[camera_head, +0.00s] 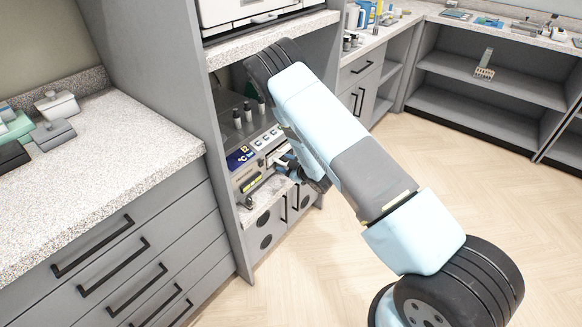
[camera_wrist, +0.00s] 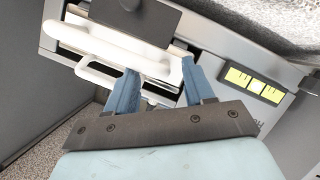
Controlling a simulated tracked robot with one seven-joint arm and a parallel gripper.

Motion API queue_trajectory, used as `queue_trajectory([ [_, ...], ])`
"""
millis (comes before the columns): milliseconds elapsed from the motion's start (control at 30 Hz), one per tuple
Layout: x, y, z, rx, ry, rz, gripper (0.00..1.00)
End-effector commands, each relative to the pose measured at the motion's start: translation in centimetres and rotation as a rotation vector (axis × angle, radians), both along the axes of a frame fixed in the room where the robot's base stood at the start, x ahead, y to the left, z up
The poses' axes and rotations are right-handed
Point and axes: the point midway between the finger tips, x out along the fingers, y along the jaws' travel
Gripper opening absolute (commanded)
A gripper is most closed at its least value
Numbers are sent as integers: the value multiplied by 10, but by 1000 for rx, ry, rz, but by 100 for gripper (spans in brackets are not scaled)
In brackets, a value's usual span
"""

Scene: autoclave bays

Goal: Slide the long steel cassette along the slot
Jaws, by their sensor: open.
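The long steel cassette appears to be the pale, bright elongated piece (camera_wrist: 110,48) with a looped handle in the front opening of a grey machine (camera_wrist: 222,62) in the wrist view. A dark plate covers part of its upper side, and its far end is hidden inside. My gripper (camera_wrist: 160,66) is open, its two blue fingers pointing at the pale piece, one to each side of its middle. I cannot tell whether they touch it. In the head view my gripper (camera_head: 283,160) is at the machine front in the cabinet bay, small and partly hidden by my arm.
A speckled counter (camera_head: 110,150) with lidded boxes and grey drawers stands at the left. A shelf with a white appliance (camera_head: 240,12) overhangs the bay. Dark bottles (camera_head: 248,112) stand behind the machine front. Open floor (camera_head: 450,160) lies at the right.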

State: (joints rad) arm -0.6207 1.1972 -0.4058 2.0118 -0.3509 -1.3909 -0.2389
Motion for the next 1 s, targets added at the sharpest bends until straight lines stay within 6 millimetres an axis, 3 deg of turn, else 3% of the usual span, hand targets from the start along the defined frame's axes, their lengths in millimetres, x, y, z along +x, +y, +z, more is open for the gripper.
queue_trajectory([
  [433,6,5,-3,0,0,0,53],
  [1000,5,5,-4,-1,5,0,0],
])
